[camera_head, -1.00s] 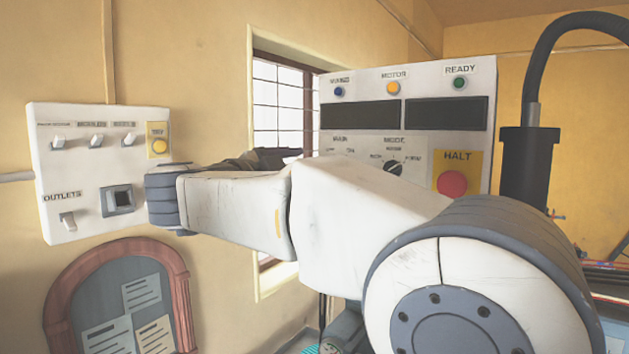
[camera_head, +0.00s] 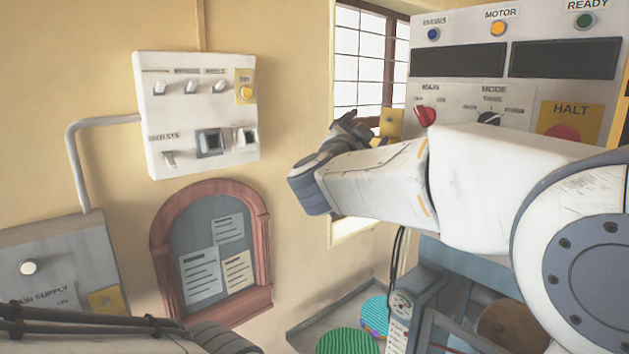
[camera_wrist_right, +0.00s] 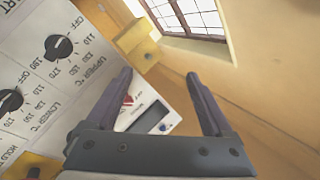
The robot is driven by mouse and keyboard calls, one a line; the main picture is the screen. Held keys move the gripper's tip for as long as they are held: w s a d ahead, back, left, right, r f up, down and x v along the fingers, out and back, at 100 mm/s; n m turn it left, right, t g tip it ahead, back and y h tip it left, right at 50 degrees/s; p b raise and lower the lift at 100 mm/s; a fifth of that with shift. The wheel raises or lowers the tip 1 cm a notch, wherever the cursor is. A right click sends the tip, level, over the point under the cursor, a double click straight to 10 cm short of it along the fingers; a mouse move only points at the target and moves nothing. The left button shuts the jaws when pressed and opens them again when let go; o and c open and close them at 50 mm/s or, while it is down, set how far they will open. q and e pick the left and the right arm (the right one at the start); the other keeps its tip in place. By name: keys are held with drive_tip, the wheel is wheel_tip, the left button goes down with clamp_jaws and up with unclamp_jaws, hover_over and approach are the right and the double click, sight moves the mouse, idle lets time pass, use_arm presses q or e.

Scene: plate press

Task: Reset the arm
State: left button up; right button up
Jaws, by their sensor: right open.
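My right arm crosses the head view from the right, in front of the control panel (camera_head: 460,90). My right gripper (camera_head: 352,130) is small and dark there, by the window and partly hidden by its wrist. In the right wrist view my right gripper (camera_wrist_right: 160,78) is open, its two fingers apart with nothing held between them. A white panel with a red knob (camera_wrist_right: 143,112) shows beyond the fingers. A link of my left arm crosses the bottom left of the head view; my left gripper is out of view.
A white switch box (camera_head: 195,115) and a framed notice board (camera_head: 160,250) are on the wall. A grey supply box (camera_head: 60,270) is at lower left. A yellow block (camera_wrist_right: 137,42) and a panel with black dials (camera_wrist_right: 58,48) are near my right gripper.

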wheel_tip(320, 180, down, 24)
drive_tip(key=s+a+n+g+y, duration=0.15)
drive_tip(key=n+g+y, duration=0.35)
drive_tip(key=n+y, duration=0.55)
drive_tip(key=s+d+f+n+g, duration=0.1)
drive_tip(key=s+d+f+g, duration=0.15)
drive_tip(key=s+f, duration=0.4)
drive_tip(key=s+d+f+n+g+h, duration=0.1)
drive_tip(key=s+d+f+g, duration=0.1)
drive_tip(key=s+f+g, duration=0.35)
drive_tip(key=s+d+f+n+g, duration=0.1)
drive_tip(key=s+d+f+g, duration=0.15)
drive_tip(key=s+f, duration=0.55)
drive_tip(key=s+a+n+g+b, duration=0.2)
drive_tip(key=s+a+n+b, duration=0.5)
drive_tip(key=s+a, duration=0.6)
drive_tip(key=s+y+b, duration=0.1)
drive_tip(key=s, duration=0.2)
drive_tip(key=shift+a+f, duration=0.3)
drive_tip(key=shift+a, duration=0.1)
